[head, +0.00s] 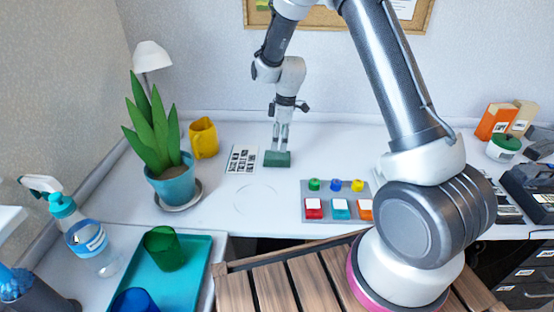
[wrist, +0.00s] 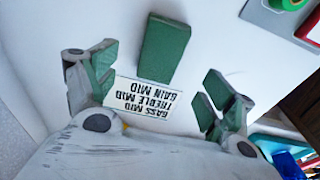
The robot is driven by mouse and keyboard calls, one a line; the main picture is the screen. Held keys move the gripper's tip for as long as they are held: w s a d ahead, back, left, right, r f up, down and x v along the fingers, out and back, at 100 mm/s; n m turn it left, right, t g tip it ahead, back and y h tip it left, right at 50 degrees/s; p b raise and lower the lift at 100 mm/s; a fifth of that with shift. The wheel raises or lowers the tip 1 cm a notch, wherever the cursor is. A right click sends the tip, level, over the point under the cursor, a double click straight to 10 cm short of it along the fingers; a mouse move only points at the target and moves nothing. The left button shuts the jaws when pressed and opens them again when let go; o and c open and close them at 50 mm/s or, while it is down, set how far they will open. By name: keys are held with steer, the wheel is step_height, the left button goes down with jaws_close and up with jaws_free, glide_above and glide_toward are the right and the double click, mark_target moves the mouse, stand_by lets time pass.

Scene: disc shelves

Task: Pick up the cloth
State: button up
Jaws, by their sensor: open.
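A small green rectangular block-like thing (head: 277,158) lies flat on the white desk; it may be the folded cloth, though its texture is too fine to tell. My gripper (head: 281,147) points down just above it in the head view. In the wrist view the green thing (wrist: 163,45) shows in the gap between the two green-padded fingers, towards the top of the picture. The fingers are spread apart with nothing held between them. I cannot tell whether the fingertips touch it.
A printed label sheet (head: 242,159) lies left of the green thing. A grey button panel (head: 335,211) is to the right. A potted plant (head: 171,186) and yellow mug (head: 204,138) stand left. A teal tray (head: 197,272) holds cups at front left. Desk in front is mostly clear.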

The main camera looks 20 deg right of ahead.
mark_target(277, 155)
steer(key=f, duration=0.7)
steer(key=shift+w+a+f, duration=0.15)
steer(key=shift+a+f, duration=0.1)
steer(key=shift+a, duration=0.15)
steer(key=c, duration=1.1)
steer(key=shift+c, duration=0.2)
step_height(277, 155, up, 10)
steer(key=shift+r, duration=0.1)
